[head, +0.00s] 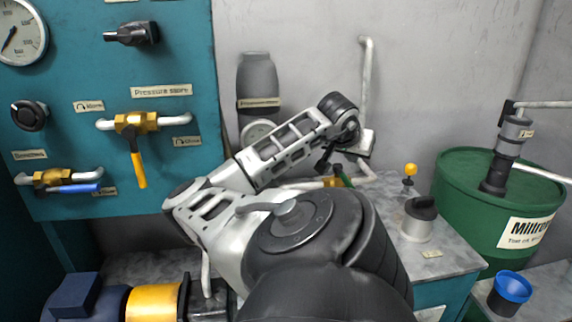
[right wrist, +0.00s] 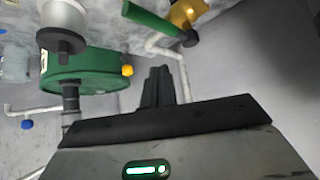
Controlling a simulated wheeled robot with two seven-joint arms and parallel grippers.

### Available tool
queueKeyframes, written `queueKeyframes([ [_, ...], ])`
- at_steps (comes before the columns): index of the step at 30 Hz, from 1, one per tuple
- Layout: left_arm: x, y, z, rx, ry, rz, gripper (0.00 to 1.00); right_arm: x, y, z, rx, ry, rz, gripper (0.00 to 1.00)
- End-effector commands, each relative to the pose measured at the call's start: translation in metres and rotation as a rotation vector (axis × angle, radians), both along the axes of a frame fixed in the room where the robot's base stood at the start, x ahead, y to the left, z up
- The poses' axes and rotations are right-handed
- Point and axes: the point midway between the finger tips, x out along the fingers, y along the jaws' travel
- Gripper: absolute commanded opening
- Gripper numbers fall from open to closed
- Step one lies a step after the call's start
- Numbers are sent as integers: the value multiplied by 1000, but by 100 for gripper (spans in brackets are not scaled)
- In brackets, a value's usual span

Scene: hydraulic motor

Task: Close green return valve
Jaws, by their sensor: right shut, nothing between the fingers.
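The green valve handle (head: 345,176) shows as a small strip just below my right gripper in the head view. Its brass valve body is mostly hidden behind my right arm there. In the right wrist view the green handle (right wrist: 152,18) and the brass valve body (right wrist: 188,14) lie at the top, past my fingertips. My right gripper (right wrist: 160,72) is shut with nothing between its fingers, and a gap shows between it and the handle in that view. In the head view my right gripper (head: 326,162) is dark and partly covered by my wrist. My left gripper is out of view.
A teal panel (head: 175,75) at the left carries a yellow-handled valve (head: 137,160) and a blue-handled valve (head: 65,185). A white pipe (head: 367,85) rises along the wall. A green drum (head: 475,180) stands right, past a yellow knob (head: 411,170).

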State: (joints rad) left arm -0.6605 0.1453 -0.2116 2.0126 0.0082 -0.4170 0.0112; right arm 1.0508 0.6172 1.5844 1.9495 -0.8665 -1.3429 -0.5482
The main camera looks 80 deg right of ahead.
Motion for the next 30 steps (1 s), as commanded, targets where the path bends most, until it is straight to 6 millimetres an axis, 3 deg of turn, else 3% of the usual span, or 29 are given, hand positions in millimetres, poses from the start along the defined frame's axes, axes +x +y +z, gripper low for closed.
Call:
queueKeyframes([
  [9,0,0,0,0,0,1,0,23,8,28,-2,1,-4,0],
  [30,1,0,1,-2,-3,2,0,23,9,29,-3,2,-5,0],
])
